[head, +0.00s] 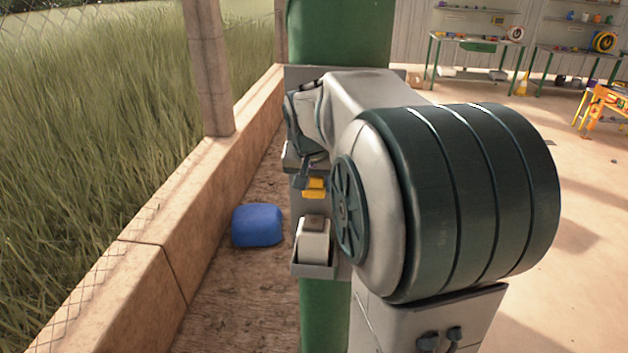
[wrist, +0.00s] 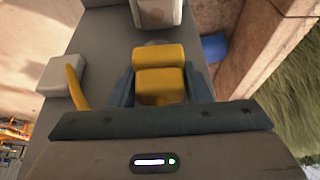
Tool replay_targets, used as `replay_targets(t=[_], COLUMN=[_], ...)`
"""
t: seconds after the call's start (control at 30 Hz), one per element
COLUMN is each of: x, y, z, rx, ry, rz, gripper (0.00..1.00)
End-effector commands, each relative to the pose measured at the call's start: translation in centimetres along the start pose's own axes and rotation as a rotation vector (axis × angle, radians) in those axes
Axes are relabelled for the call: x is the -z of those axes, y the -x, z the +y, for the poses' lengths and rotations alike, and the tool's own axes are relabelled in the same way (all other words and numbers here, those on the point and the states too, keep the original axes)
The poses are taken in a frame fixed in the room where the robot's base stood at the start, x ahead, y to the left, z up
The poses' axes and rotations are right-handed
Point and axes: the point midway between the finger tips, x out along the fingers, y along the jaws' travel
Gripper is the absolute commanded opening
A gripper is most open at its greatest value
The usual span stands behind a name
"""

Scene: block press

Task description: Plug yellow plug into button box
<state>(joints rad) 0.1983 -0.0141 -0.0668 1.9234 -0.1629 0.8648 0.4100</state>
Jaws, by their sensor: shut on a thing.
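My gripper (wrist: 161,90) is shut on the yellow plug (wrist: 160,57), with a dark finger on each side of it. The plug also shows in the head view (head: 314,187), in front of the grey panel (head: 333,271) on the green post. A pale block (wrist: 157,12) with a faint round mark is on the panel beyond the plug, apart from it. In the head view a pale block (head: 313,241) sits in a grey holder below the plug. A white box (wrist: 62,78) with a curved yellow piece is at the left of the wrist view. I cannot tell which is the button box.
A blue block (head: 257,226) lies on the ground between the post and a low concrete wall (head: 180,262). A mesh fence and tall grass are at the left. Workbenches (head: 470,40) stand at the far right. My arm hides much of the panel.

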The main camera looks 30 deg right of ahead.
Motion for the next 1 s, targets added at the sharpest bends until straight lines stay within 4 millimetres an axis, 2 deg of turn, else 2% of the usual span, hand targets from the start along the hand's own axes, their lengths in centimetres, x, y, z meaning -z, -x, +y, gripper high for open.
replay_targets(t=[0.6,1.0], x=[-2.0,-2.1], y=[-4.7,-5.2], z=[0.0,0.0], rx=[0.0,0.0], ry=[0.0,0.0], rz=[0.0,0.0], gripper=[0.23,0.23])
